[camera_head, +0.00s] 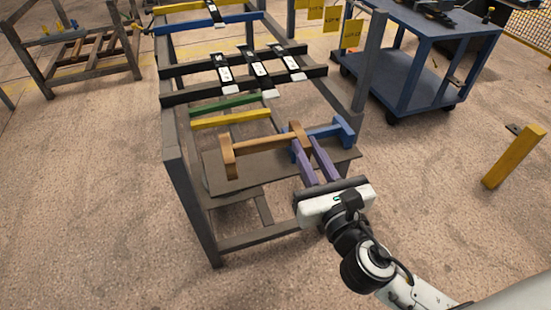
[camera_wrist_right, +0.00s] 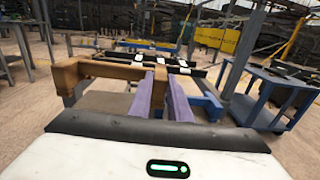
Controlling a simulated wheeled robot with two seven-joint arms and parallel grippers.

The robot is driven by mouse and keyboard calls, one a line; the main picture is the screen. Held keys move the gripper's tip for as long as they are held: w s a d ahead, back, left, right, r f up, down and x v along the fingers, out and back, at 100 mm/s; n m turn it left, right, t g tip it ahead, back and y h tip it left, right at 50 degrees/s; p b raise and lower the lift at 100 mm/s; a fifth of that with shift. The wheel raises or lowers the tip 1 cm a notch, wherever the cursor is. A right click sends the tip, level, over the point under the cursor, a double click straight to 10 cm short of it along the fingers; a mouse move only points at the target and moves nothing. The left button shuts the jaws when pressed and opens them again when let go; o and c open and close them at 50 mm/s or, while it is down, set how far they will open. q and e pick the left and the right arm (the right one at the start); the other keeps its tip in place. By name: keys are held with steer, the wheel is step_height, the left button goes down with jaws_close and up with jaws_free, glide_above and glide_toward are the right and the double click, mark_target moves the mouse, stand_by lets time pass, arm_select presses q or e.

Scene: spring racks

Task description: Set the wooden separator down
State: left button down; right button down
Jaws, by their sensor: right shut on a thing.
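The wooden separator (camera_head: 262,143) is a light brown bar with a block at each end, over the grey-brown board (camera_head: 270,170) at the rack's near end. My right gripper (camera_head: 304,143) is shut on its right end block, with the purple fingers reaching in from the near side. In the right wrist view, the separator (camera_wrist_right: 110,70) runs left from the tips of my right gripper (camera_wrist_right: 162,80). Whether its left end touches the board is unclear. A blue separator (camera_head: 332,132) is just right of the fingertips. My left gripper is not in view.
Behind the board, a yellow bar (camera_head: 230,118) and a green bar (camera_head: 232,103) cross the dark rack (camera_head: 172,140). Black-and-white parts (camera_head: 257,68) lie on bars farther back. A blue cart (camera_head: 425,60) and a yellow post (camera_head: 515,156) stand to the right.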

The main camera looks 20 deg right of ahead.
steer(key=w+a+r+y+b, duration=0.1)
steer(key=w+a+b, duration=0.15)
steer(key=w, duration=0.55)
steer(key=shift+n, duration=0.3)
steer(key=f, duration=0.1)
steer(key=f+b, duration=0.1)
steer(key=f, duration=0.3)
steer(key=shift+w+a+f+b, duration=0.15)
steer(key=shift+w+a+b, duration=0.05)
steer(key=shift+a+b, duration=0.15)
step_height(320, 180, down, 4)
steer(key=shift+f+b, duration=0.25)
steer(key=shift+b, duration=0.85)
steer(key=c, duration=2)
jaws_free()
steer(key=shift+f, duration=0.1)
steer(key=shift+o, duration=0.4)
